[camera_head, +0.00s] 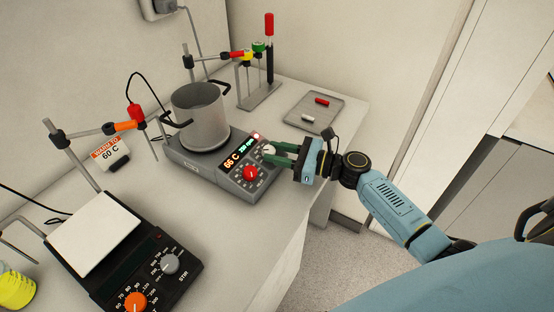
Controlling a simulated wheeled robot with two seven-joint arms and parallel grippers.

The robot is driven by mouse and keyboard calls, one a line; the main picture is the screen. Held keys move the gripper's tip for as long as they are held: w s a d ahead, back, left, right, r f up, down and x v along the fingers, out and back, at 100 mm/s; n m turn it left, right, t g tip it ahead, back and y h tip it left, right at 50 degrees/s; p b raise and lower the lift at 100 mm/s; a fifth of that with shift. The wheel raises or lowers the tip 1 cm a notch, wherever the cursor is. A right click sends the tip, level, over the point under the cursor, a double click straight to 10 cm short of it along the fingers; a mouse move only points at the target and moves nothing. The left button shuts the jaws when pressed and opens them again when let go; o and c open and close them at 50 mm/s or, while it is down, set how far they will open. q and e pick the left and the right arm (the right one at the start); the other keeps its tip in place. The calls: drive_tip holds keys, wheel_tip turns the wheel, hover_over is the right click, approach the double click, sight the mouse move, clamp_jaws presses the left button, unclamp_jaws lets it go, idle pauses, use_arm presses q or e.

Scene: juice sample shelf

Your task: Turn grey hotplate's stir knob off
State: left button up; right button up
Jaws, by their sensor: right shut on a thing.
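The grey hotplate (214,178) stands on the bench with a metal pot (200,118) on its plate. Its sloped front panel has a lit display (238,154) showing 66 C in orange and a small green rpm figure that I cannot read surely. A red knob (250,173) sits at the lower part of the panel. The pale stir knob (269,149) is at the panel's upper right. My right gripper (270,154) reaches in from the right, its green fingers shut on the pale knob and partly hiding it. My left gripper is out of view.
A black hotplate (148,265) with orange and grey knobs stands at the front left. A sign (107,152) reads 60 C. A rack with coloured tools (262,92) and a tray (313,113) with two small bars are behind. The bench's right edge lies below my right arm.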

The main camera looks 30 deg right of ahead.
drive_tip(key=n+g+y+b, duration=0.1)
drive_tip(key=n+g+b, duration=0.1)
drive_tip(key=n+g+y+b, duration=0.1)
drive_tip(key=n+g+b, duration=0.1)
drive_tip(key=w+n+g+y+b, duration=0.1)
drive_tip(key=n+g+b, duration=0.1)
drive_tip(key=shift+d+f+n+g+y, duration=0.1)
drive_tip(key=shift+d+n+g+y, duration=0.25)
drive_tip(key=shift+n+g+y, duration=0.05)
drive_tip(key=shift+n+g+b, duration=0.3)
drive_tip(key=shift+n+g, duration=0.1)
drive_tip(key=shift+g, duration=0.1)
drive_tip(key=n+g+b, duration=0.1)
drive_tip(key=n+g, duration=0.1)
drive_tip(key=shift+w+r+g+b, duration=0.2)
drive_tip(key=shift+g+b, duration=0.1)
drive_tip(key=shift+b, duration=0.1)
drive_tip(key=shift+g, duration=0.3)
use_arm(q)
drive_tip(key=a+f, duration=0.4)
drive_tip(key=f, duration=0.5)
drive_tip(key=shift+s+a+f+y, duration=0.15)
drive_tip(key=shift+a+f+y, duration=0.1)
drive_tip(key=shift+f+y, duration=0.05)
use_arm(e)
drive_tip(key=shift+n, duration=0.4)
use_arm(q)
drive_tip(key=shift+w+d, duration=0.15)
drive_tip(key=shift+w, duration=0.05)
